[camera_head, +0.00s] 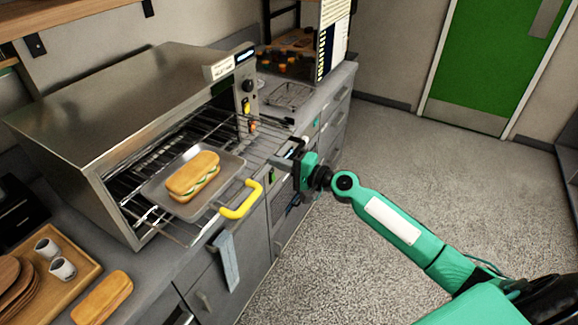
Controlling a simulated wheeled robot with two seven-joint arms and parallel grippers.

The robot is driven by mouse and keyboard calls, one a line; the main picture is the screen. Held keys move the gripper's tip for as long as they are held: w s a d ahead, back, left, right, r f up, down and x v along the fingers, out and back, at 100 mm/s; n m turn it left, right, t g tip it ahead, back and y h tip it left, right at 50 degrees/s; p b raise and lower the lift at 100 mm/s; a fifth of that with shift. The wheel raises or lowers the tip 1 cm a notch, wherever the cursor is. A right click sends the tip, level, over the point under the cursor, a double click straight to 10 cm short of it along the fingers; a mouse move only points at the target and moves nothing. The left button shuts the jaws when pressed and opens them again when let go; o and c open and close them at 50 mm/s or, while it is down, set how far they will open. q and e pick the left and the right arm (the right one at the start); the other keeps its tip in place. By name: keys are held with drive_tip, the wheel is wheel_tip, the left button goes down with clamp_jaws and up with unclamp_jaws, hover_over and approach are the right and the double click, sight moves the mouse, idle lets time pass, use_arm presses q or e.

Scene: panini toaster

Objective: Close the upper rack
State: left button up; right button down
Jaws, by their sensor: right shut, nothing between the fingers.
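The steel toaster oven (110,95) stands on the counter with its front open. A wire upper rack (262,140) sticks out of its front. A grey tray (226,168) with a yellow handle (241,200) also sits out at the front, with a filled sandwich (193,175) on it. My right gripper (287,154) is shut and empty at the rack's outer right end; I cannot tell whether it touches the rack. My left gripper is not in view.
A wooden tray (85,262) with two white cups and wooden boards stands at the lower left, beside a bread roll (102,298). A cloth (228,260) hangs on the cabinet front. The floor (330,240) right of the counter is clear.

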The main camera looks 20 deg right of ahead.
drive_tip(key=b, duration=0.2)
approach(210, 139)
drive_tip(key=b+x, duration=0.6)
drive_tip(key=x, duration=0.4)
drive_tip(key=shift+w, duration=0.15)
drive_tip(key=shift+r, duration=0.15)
drive_tip(key=shift+d, duration=0.1)
